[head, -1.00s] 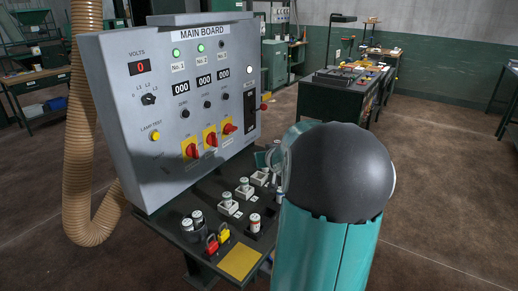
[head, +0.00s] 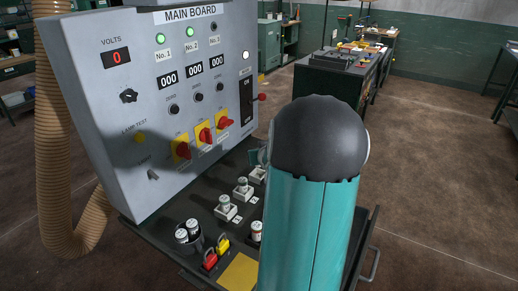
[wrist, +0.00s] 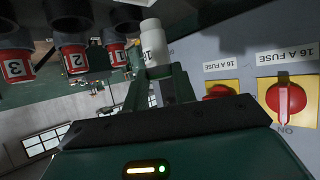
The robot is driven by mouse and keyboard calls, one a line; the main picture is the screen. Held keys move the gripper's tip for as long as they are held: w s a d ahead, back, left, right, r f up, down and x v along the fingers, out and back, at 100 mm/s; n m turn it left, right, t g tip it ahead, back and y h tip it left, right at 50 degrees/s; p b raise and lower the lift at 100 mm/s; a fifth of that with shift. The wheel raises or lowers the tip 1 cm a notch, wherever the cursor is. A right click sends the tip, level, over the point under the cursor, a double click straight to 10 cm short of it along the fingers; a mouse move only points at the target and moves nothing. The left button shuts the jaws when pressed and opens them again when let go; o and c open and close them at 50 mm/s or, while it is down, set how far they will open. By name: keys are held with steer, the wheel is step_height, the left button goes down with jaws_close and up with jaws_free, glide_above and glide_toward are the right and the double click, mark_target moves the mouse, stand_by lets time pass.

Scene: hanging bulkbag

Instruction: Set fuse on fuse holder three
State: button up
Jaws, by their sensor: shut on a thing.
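In the wrist view my gripper (wrist: 157,92) is shut on a white cylindrical fuse (wrist: 151,38), which sticks out past the fingertips. Dark round holders with red number labels stand in a row to its left: number three (wrist: 17,65) at the far left, number two (wrist: 75,60) in the middle, number one (wrist: 118,55) closest to the fuse. The fuse appears apart from holder three. In the head view my arm hides my gripper and the held fuse.
The grey main board (head: 150,100) with red switches stands at the left, above a dark shelf. White sockets (head: 225,211), a cup with two fuses (head: 187,236), padlocks (head: 217,252) and a yellow pad (head: 238,272) occupy the shelf. Open floor lies right.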

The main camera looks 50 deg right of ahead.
steer(key=shift+a+f, duration=0.1)
steer(key=shift+f, duration=2.2)
steer(key=shift+f, duration=0.6)
steer(key=o, duration=0.7)
steer(key=shift+s, duration=0.1)
steer(key=shift+a, duration=0.1)
steer(key=v, duration=1.1)
stand_by(0.4)
